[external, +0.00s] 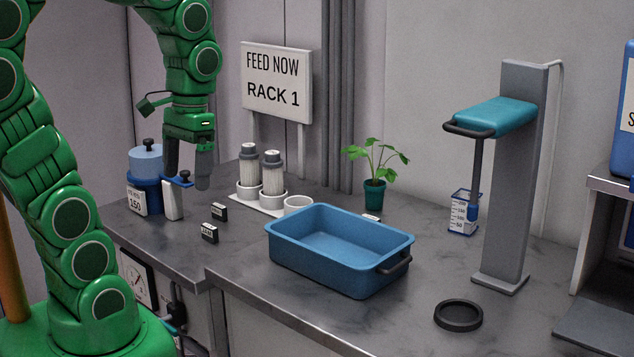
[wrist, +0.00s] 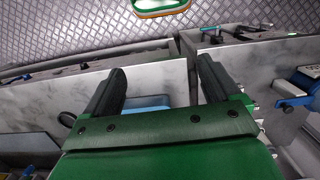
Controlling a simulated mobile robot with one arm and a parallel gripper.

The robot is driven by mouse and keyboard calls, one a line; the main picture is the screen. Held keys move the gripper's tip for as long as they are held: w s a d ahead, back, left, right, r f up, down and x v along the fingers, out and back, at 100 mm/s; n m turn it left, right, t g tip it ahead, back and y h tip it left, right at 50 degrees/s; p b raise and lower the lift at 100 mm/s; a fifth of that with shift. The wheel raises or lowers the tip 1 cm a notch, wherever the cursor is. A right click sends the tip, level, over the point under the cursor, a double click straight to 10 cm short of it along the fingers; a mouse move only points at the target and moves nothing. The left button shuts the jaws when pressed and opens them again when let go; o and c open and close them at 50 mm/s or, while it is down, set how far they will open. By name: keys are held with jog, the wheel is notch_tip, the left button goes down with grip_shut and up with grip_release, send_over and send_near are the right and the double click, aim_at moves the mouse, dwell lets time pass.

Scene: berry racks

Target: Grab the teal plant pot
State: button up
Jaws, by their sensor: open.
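The teal plant pot (external: 374,194) stands upright on the grey counter behind the blue tray, with a leafy green plant (external: 375,158) growing from it. I cannot make out the pot in the wrist view. My gripper (external: 188,172) points down above the left end of the counter, well to the left of the pot, with the white filter holders between them. Its two dark fingers are apart with nothing held between them; they also show in the wrist view (wrist: 164,82).
A blue tray (external: 310,257) stands in front of the pot. White cylinders (external: 272,173) in a holder stand left of it. A blue canister (external: 147,190) is close to my gripper. A grey stand (external: 505,190) and black ring (external: 458,314) are at right.

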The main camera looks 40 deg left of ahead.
jog(key=w+r, duration=0.2)
jog(key=w, duration=1.3)
jog(key=n+t, duration=0.2)
send_over(376, 183)
notch_tip(376, 183, down, 14)
jog(key=shift+s+a+f, duration=0.1)
jog(key=shift+s+f, duration=0.05)
jog(key=shift+f, duration=0.05)
jog(key=shift+w+f, duration=0.3)
jog(key=shift+f, duration=0.35)
jog(key=shift+s+f, duration=0.1)
jog(key=shift+f, duration=3.5)
jog(key=shift+c, duration=0.3)
jog(key=c, duration=1.1)
